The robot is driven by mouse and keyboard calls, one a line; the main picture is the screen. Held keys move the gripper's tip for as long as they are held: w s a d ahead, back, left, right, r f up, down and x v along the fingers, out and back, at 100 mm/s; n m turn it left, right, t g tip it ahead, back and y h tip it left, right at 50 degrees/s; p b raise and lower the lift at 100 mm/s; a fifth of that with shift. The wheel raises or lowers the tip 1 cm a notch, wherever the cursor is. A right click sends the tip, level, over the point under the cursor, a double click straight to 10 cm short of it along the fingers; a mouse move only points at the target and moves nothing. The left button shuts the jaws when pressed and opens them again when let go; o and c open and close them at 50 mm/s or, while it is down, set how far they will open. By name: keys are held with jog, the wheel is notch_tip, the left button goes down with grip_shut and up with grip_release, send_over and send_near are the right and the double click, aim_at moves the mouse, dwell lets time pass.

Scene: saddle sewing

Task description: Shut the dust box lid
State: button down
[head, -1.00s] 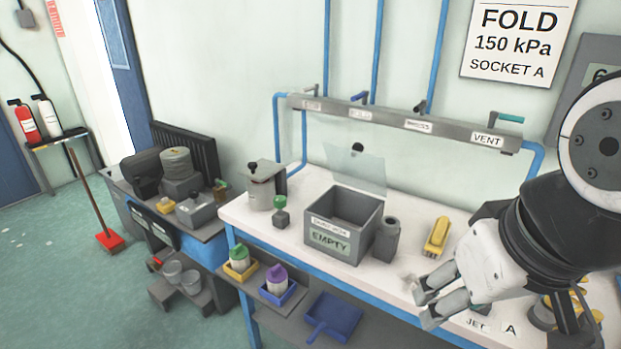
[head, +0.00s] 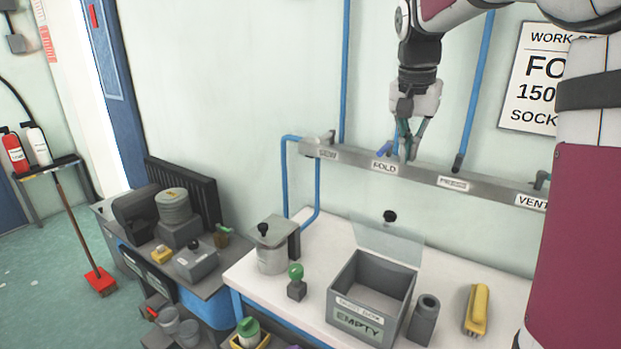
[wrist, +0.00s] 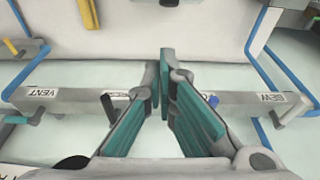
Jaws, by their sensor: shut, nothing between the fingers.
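The dust box (head: 358,318) is a grey open-topped box on the white table, with an "EMPTY" label on its front. Its clear lid (head: 385,243) stands open at the back of the box, tilted up toward the wall, with a black knob (head: 390,216) at its top. My gripper (head: 408,157) hangs fingers down above and behind the lid, in front of the pipe rail near the "FOLD" label. Its fingers are shut and empty. In the wrist view, the teal-padded fingers (wrist: 163,55) come together over the rail.
The grey rail (head: 430,178) with valves runs along the wall behind the box. A grey cylinder (head: 423,320) stands right of the box, with a yellow tool (head: 477,309) beyond. A green-knobbed stamp (head: 296,283) and a lidded pot (head: 271,250) stand to the left.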

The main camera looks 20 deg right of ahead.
jog(key=w, duration=0.1)
jog(key=p, duration=0.2)
send_over(389, 235)
jog(key=w+d, duration=0.3)
jog(key=s+a+x, duration=0.1)
jog(key=a+x, duration=0.1)
jog(key=x, duration=0.9)
jog(key=shift+s+f, duration=0.2)
jog(key=shift+f, duration=0.25)
jog(key=shift+d, duration=0.15)
jog(key=shift+s+a+f+b, duration=0.1)
jog(key=shift+s+a+b, duration=0.2)
jog(key=shift+b, duration=0.35)
